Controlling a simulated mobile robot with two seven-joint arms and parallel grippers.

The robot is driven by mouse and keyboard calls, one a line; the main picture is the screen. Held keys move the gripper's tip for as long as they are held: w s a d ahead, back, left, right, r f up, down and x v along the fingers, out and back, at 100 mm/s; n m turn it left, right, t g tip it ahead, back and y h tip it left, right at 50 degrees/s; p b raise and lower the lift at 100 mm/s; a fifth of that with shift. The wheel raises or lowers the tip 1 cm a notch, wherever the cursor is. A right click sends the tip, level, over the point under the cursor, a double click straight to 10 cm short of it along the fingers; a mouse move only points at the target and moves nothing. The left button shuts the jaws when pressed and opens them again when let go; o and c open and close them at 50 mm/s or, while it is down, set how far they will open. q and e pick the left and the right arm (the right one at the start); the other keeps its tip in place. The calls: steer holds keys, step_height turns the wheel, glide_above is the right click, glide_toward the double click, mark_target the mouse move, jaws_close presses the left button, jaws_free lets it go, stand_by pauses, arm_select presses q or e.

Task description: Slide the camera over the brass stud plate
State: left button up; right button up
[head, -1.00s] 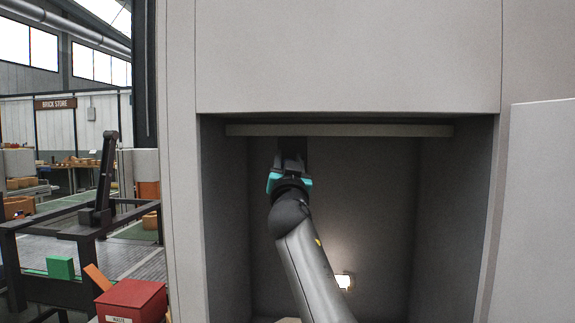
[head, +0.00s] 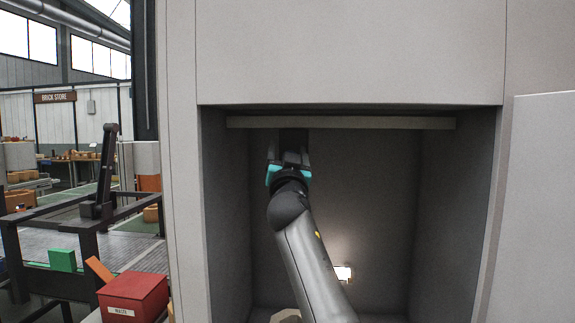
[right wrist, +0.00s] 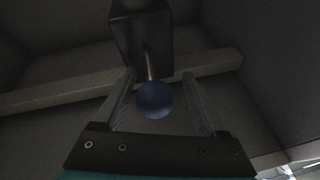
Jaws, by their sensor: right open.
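My right gripper (head: 289,155) reaches up inside a grey recess, just below a horizontal bar. In the right wrist view its two fingers (right wrist: 160,100) are open, one on each side of a blue ball (right wrist: 155,100). The ball sits on a thin stem from a dark block (right wrist: 142,38), which may be the camera. A dark shape (head: 293,138) also shows just above the gripper in the head view. I cannot tell whether the fingers touch the ball. I cannot make out a brass stud plate. My left gripper is not in view.
A pale bar (head: 400,123) crosses the top of the recess, with side walls close by. A small lamp (head: 343,273) glows low at the back. A pale block (head: 286,316) lies at the bottom. A red box (head: 133,298) stands outside, left.

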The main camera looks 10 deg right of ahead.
steer(key=shift+s+f, duration=0.3)
steer(key=shift+s, duration=0.25)
steer(key=b+v, duration=0.2)
steer(key=v, duration=1.2)
steer(key=shift+a+r, duration=0.1)
